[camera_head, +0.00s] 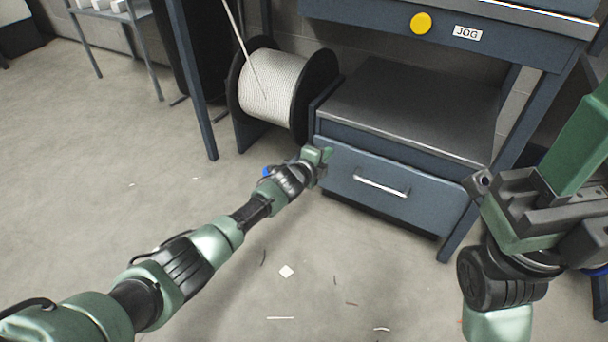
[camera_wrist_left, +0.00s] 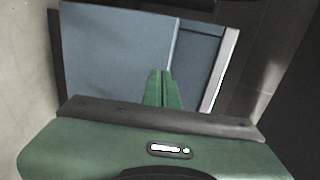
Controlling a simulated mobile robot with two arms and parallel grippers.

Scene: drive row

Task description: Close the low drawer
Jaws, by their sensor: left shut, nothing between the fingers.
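The low drawer (camera_head: 345,185) is a blue-grey front with a silver bar handle (camera_head: 382,186), at the bottom of the blue cabinet. Its front looks close to the cabinet face; I cannot tell how far it stands out. My left gripper (camera_head: 326,154) is shut and empty at the upper left corner of the drawer front, left of the handle. Whether it touches is unclear. In the left wrist view its green fingers (camera_wrist_left: 163,88) are together before blue panels. My right gripper (camera_head: 580,140) is at the right edge, near the camera, its jaws unclear.
A dark shelf top (camera_head: 410,105) lies above the drawer. A cable reel (camera_head: 275,90) stands left of the cabinet. The floor at front is open, with small scraps.

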